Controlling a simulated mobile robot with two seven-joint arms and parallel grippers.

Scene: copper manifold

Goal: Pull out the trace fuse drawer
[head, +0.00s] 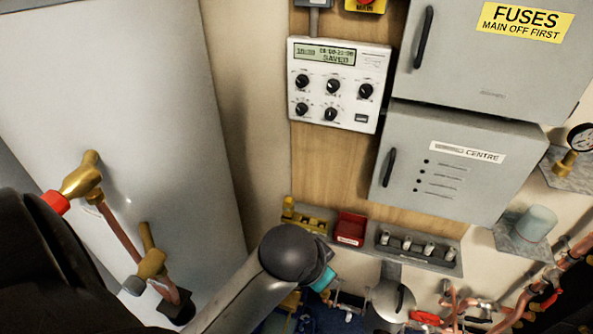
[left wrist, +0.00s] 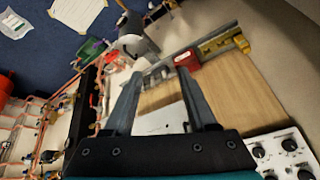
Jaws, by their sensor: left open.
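No label reading "trace" is legible, so I cannot tell for sure which part is the trace fuse drawer. My right gripper is not in view.
Yellow terminals (head: 304,222) stand left of the red box. A grey CENTRE cabinet (head: 445,190) and a FUSES cabinet (head: 480,65) jut out above. A white control panel (head: 340,85) reads SAVED. Copper pipes and red valves (head: 470,308) crowd the lower right.

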